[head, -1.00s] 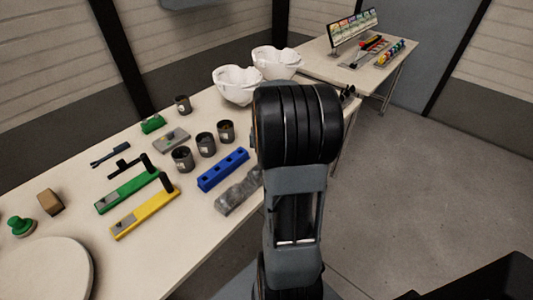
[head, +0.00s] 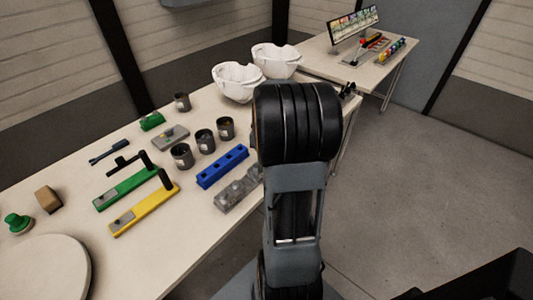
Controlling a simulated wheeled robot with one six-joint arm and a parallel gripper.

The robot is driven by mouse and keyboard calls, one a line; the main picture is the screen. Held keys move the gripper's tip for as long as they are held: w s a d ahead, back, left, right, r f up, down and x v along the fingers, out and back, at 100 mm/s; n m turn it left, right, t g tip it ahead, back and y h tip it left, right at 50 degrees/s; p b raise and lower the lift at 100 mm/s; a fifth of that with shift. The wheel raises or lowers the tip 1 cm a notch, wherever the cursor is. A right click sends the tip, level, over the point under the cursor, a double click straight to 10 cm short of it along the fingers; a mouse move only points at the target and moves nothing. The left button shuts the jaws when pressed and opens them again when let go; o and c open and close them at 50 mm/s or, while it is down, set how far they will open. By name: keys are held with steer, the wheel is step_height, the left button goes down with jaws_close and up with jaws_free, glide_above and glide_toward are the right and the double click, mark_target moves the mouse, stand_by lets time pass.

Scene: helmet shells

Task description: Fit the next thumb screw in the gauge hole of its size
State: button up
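A blue block (head: 222,167) with several dark square-looking openings along its top lies near the table's front edge. Next to it, a grey metal block (head: 239,190) with round raised or recessed spots is partly hidden by my arm. Three dark labelled cups stand behind the blue block: a left one (head: 182,156), a middle one (head: 205,141) and a right one (head: 226,128). Their contents are too small to tell. No thumb screw can be made out for sure. My arm fills the middle of the view, and my gripper cannot be seen.
A yellow bar (head: 145,208) and a green bar (head: 127,188), each with a black upright handle, lie left of the blocks. White helmet shells (head: 238,82) stand at the table's back. A second table (head: 367,77) holds a screen. The floor on the right is clear.

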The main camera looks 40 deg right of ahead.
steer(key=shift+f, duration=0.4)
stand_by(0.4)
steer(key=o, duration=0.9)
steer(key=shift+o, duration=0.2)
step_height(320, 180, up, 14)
steer(key=p, duration=0.1)
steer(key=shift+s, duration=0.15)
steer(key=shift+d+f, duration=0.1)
